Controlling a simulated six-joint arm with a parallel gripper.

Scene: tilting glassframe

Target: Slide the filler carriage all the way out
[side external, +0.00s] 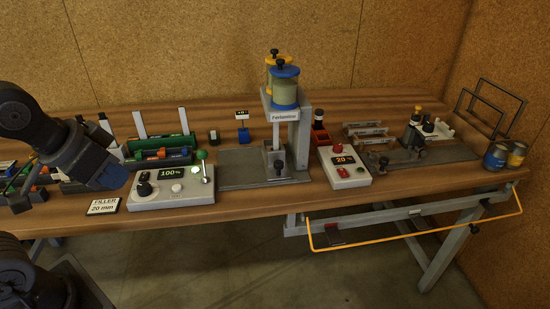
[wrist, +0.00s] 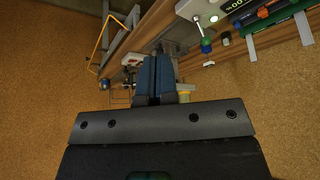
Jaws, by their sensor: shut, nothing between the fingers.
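The filler station (side external: 292,120) stands mid-bench in the side view, a grey column with a blue-lidded and a yellow-lidded container on top. What looks like the filler carriage (side external: 276,160) is low in front of the column, with a black knob (side external: 278,167) on its front, over a dark grey base plate (side external: 240,168). My gripper (wrist: 153,62) shows its two blue fingers together and empty in the wrist view. In the side view my arm is at the far left, well apart from the carriage. The fingers hide part of the bench in the wrist view.
A control box (side external: 172,187) with a green-knobbed lever stands left of the base plate. A second box (side external: 343,167) with a red display is to the right. A label card (side external: 103,206) lies at the front edge. An orange rail (side external: 415,235) runs below the bench.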

